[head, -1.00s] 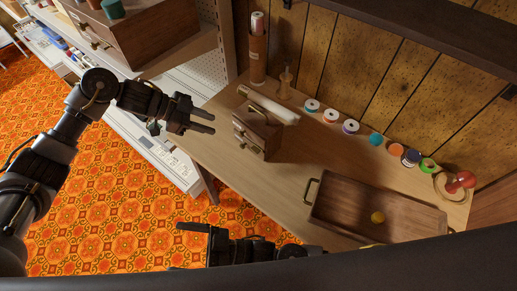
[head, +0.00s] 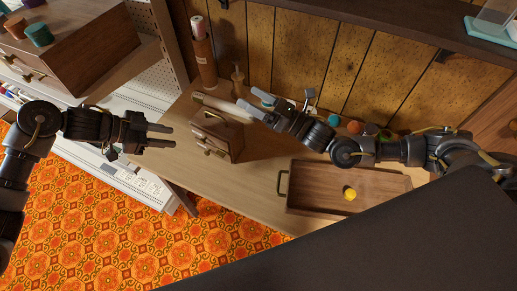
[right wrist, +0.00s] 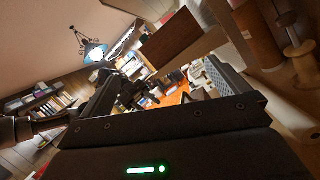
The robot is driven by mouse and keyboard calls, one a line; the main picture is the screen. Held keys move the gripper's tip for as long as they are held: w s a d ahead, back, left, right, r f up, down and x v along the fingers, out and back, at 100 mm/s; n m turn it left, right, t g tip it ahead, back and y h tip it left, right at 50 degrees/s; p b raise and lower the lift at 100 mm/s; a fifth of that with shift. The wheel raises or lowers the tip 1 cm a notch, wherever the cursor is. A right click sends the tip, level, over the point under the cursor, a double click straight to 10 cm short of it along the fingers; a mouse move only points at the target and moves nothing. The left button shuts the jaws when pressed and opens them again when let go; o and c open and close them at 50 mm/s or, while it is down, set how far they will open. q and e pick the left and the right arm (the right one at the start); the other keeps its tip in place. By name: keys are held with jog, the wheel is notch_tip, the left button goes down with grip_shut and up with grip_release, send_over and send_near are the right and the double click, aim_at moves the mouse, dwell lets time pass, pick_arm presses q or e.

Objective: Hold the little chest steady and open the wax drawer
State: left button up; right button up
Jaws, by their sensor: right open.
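The little chest (head: 220,128) is a small dark wooden box on the table, with drawer fronts and brass handles (head: 208,152) on its left-facing side. Its drawers look shut; I cannot tell which one is the wax drawer. My left gripper (head: 174,136) is open and empty, its two fingers pointing at the chest from the left with a gap between. My right gripper (head: 242,104) is open, just right of the chest's top at the back; whether it touches cannot be told. In the right wrist view its jaws (right wrist: 163,76) are spread with nothing visibly between them.
An open wooden tray (head: 305,212) with a yellow ball (head: 350,194) lies right of the chest. A pale roll (head: 215,103), a brown cylinder (head: 203,55) and a wooden spindle (head: 238,82) stand or lie behind it. Thread spools (head: 354,127) line the wall, partly hidden by my right arm.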

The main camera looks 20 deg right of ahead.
notch_tip(320, 180, down, 8)
jog(key=s+n+h, duration=0.2)
jog(key=n, duration=0.1)
jog(key=n+g+h, duration=0.1)
jog(key=n+g, duration=0.1)
send_near(229, 136)
jog(key=f, duration=0.1)
jog(key=w+f, duration=0.2)
jog(key=f, duration=0.1)
jog(key=shift+w+d, duration=0.1)
jog(key=shift+d, duration=0.2)
jog(key=x, duration=1.1)
jog(key=shift+w+d, duration=0.1)
jog(key=shift+d, duration=0.1)
jog(key=c, duration=1.4)
